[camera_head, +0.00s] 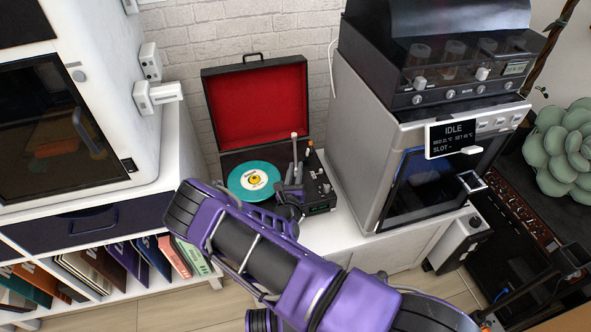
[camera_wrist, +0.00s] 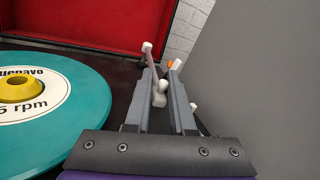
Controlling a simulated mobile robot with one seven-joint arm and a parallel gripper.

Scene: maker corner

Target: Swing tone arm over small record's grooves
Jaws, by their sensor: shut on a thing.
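The small teal record (camera_head: 262,187) with a white label and yellow centre piece lies flat on the open record player (camera_head: 320,196). In the wrist view the record (camera_wrist: 85,112) fills the left side. My gripper (camera_head: 294,174) is at the player's right part, beside the record. In the wrist view its two grey fingers (camera_wrist: 162,76) close around a small white piece (camera_wrist: 159,95), apparently part of the tone arm. A pale rod with a white end (camera_head: 294,148), apparently the tone arm, rises behind the fingers. The fingers are right of the record's edge; the needle end is hidden.
The player's red-lined lid (camera_head: 258,103) stands open behind. A grey machine (camera_head: 365,150) stands close on the right. A white cabinet (camera_head: 75,110) and record shelf (camera_head: 140,228) are on the left.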

